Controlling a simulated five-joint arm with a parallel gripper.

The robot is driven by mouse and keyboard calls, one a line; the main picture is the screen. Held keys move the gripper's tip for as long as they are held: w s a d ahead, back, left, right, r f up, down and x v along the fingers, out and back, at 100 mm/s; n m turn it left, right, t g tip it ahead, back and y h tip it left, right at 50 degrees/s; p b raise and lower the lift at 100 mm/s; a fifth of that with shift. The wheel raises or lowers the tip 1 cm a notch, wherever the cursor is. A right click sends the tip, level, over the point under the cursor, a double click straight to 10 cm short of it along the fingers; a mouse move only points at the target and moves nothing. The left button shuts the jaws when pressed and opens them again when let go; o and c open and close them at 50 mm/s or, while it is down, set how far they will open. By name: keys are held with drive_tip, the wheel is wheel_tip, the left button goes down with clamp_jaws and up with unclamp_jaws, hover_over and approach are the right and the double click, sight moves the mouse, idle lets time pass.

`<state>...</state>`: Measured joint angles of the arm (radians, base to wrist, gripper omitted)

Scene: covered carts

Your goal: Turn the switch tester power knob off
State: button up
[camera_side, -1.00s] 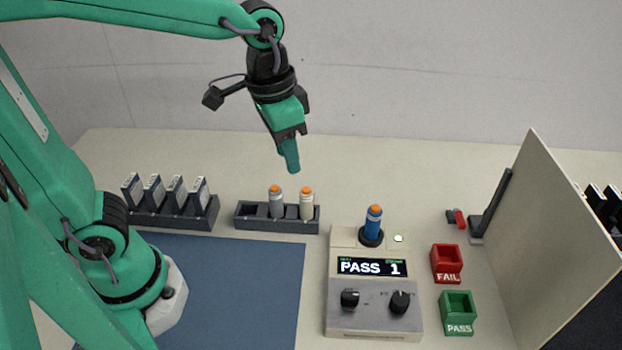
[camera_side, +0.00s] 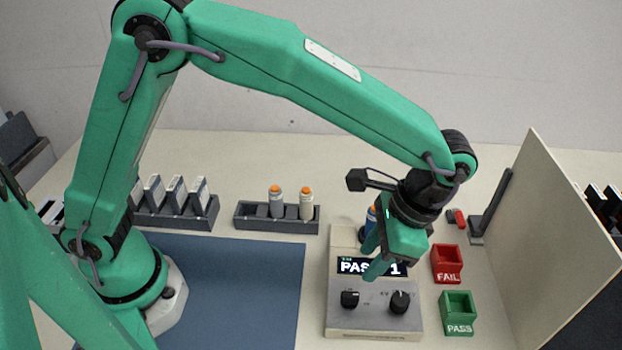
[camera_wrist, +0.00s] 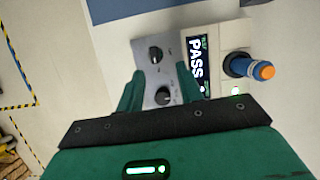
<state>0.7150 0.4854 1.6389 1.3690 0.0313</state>
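The switch tester (camera_side: 375,322) is a beige-grey box with two black knobs on its sloped front. Its screen (camera_side: 346,266) reads PASS 1, partly covered by my gripper. The left knob (camera_side: 349,299) and right knob (camera_side: 399,302) also show in the wrist view as the upper knob (camera_wrist: 155,53) and lower knob (camera_wrist: 163,96). Their labels are too small to read, so I cannot tell which is power. My gripper (camera_side: 369,264) is open and empty above the tester. In the wrist view its fingers (camera_wrist: 159,69) are spread either side of the lower knob, seemingly above it.
A blue orange-tipped switch (camera_wrist: 255,69) stands in the tester's socket beside a lit lamp (camera_wrist: 236,91). Red FAIL (camera_side: 447,264) and green PASS (camera_side: 459,313) bins stand to the right, before an upright panel (camera_side: 555,240). A rack (camera_side: 250,222) holds two more switches.

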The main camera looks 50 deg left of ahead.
sight(352, 294)
drive_tip(key=shift+s+d+f+y, duration=0.3)
drive_tip(key=shift+d+f, duration=0.4)
drive_tip(key=shift+d, duration=0.1)
drive_tip(key=shift+f, duration=0.1)
drive_tip(key=shift+x, duration=3.8)
drive_tip(key=shift+s, duration=0.1)
clamp_jaws()
